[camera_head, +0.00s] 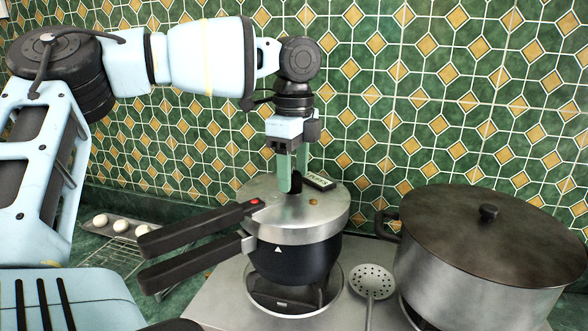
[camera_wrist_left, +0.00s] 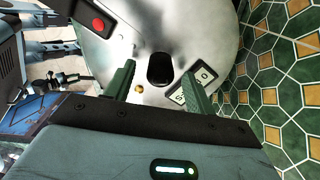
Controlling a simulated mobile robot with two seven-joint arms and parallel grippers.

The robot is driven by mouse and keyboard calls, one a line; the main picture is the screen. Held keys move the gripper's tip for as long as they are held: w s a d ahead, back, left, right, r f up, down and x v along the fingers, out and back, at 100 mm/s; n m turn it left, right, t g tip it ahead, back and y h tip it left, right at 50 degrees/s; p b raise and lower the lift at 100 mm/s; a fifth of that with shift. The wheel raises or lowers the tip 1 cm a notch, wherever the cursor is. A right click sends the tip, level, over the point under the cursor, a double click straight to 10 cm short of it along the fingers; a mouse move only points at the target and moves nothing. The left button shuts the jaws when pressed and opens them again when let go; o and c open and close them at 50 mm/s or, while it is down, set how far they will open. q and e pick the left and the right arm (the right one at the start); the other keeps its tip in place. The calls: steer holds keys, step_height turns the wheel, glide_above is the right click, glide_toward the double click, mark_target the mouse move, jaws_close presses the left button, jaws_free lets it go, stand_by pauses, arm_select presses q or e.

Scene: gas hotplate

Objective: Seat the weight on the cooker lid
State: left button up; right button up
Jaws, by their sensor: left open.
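The pressure cooker (camera_head: 295,258) has a dark body and a steel lid (camera_head: 270,212), with two black handles pointing left. The small black weight (camera_head: 296,187) is upright at the lid's middle, and it also shows in the left wrist view (camera_wrist_left: 160,68). I cannot tell whether it is fully seated, as its base is hard to see. My left gripper (camera_head: 293,186) points down over the lid, its green fingers apart on either side of the weight. In the left wrist view the fingers (camera_wrist_left: 158,84) stand short of the weight's dark top. My right gripper is out of view.
A small labelled block (camera_head: 320,180) sits by the fingers, and a brass stud (camera_head: 313,202) is on the lid. A large lidded pot (camera_head: 478,270) stands at right. A slotted spoon (camera_head: 372,282) lies between. A tray of eggs (camera_head: 112,230) is at left. The tiled wall is close behind.

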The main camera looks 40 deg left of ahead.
mark_target(294, 172)
arm_select(q)
step_height(294, 172, up, 8)
steer(key=shift+f, duration=0.1)
stand_by(1.0)
